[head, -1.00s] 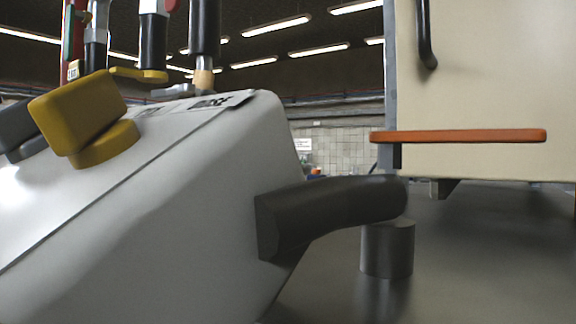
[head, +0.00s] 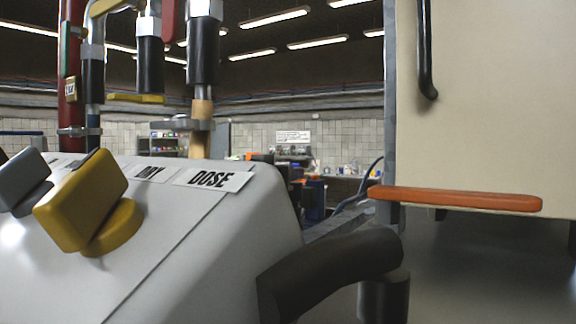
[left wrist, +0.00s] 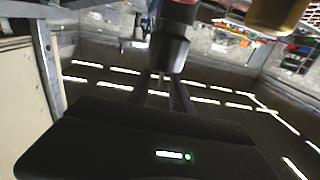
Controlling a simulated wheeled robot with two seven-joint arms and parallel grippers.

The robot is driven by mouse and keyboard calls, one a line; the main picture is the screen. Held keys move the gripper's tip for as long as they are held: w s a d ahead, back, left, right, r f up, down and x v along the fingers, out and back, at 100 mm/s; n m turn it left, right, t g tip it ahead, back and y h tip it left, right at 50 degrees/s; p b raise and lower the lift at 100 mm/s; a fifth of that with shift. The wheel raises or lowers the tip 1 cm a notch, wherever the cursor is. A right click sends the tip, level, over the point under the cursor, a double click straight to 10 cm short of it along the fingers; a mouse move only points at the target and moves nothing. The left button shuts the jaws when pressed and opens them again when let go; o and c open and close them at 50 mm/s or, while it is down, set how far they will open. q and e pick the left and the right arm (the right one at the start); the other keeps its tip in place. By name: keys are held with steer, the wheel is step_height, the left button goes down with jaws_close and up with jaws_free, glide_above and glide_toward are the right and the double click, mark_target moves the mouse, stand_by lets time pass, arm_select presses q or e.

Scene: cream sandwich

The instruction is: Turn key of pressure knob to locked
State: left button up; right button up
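A yellow knob (head: 85,205) with a thick flat grip stands on the sloping white panel (head: 190,255) at the left of the head view. A grey knob (head: 22,183) stands left of it, partly cut off by the frame edge. I cannot tell which one is the pressure knob or whether either is locked. My left gripper (left wrist: 163,82) shows in the left wrist view, its dark fingers pointing toward a black cylinder (left wrist: 168,50) with a red top. Whether they touch it is unclear. I cannot make out either gripper in the head view.
White labels reading DRY (head: 149,174) and DOSE (head: 211,180) lie on the panel's upper edge. Pipes with black sleeves (head: 203,50) rise behind it. A black curved handle (head: 330,268) sticks out right. A cream cabinet (head: 490,100) with an orange ledge (head: 455,199) stands at right.

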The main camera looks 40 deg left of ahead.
arm_select(q)
steer(key=shift+w, duration=0.1)
steer(key=shift+c, duration=0.5)
jaws_close()
